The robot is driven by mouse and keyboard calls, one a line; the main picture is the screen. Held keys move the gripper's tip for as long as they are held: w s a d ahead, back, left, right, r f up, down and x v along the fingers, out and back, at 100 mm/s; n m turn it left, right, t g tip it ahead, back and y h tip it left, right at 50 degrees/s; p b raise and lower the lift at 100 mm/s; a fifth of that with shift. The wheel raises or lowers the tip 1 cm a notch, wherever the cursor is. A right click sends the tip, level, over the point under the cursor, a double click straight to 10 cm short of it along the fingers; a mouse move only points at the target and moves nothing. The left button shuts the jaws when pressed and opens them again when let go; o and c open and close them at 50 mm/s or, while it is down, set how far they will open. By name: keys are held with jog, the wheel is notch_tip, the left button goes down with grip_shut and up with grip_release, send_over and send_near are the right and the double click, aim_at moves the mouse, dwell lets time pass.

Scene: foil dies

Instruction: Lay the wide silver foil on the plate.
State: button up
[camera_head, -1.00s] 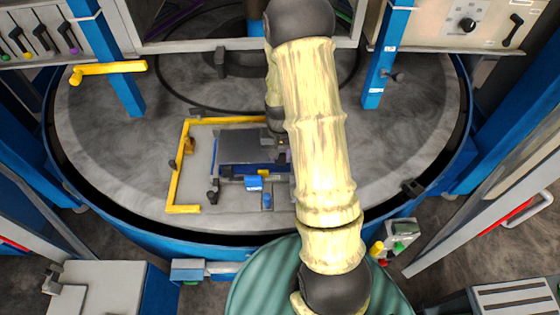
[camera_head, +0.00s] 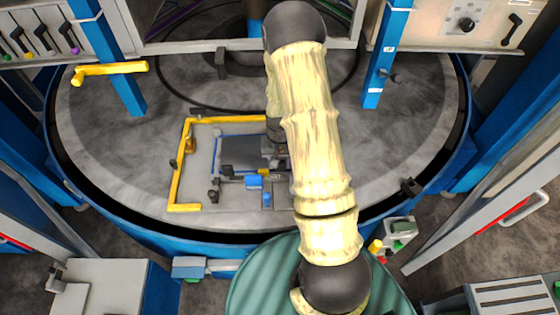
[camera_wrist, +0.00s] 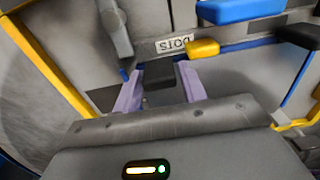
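A dark grey, flat rectangular plate area (camera_head: 245,150) with thin blue edging lies inside the yellow-edged fixture in the head view. In the wrist view its grey surface (camera_wrist: 245,78) shows beside the fingers. I cannot tell whether a separate silver foil lies on it. My gripper (camera_wrist: 161,85) has pale purple fingers pointing down at the fixture. A small dark block (camera_wrist: 160,74) appears between them; I cannot tell whether they grip it. In the head view my arm hides much of the gripper and the fixture's right side.
The fixture's yellow edge (camera_head: 176,165) runs along its left side. A blue block (camera_head: 253,182), a yellow piece (camera_wrist: 203,48) and a black handle (camera_wrist: 300,36) stand along the plate's front. Blue posts (camera_head: 378,60) flank the round table.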

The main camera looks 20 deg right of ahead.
notch_tip(320, 180, up, 12)
jog(key=b, duration=0.4)
jog(key=shift+r, duration=0.15)
dwell(0.3)
dwell(0.4)
jog(key=s+a+r+n+t, duration=0.2)
jog(key=s+a+r+n, duration=0.2)
jog(key=s+a, duration=0.5)
jog(key=s+r, duration=0.1)
jog(key=s, duration=0.2)
jog(key=shift+s+a+r+n+t, duration=0.2)
jog(key=shift+a+n+t, duration=0.05)
jog(key=shift+n+t, duration=0.05)
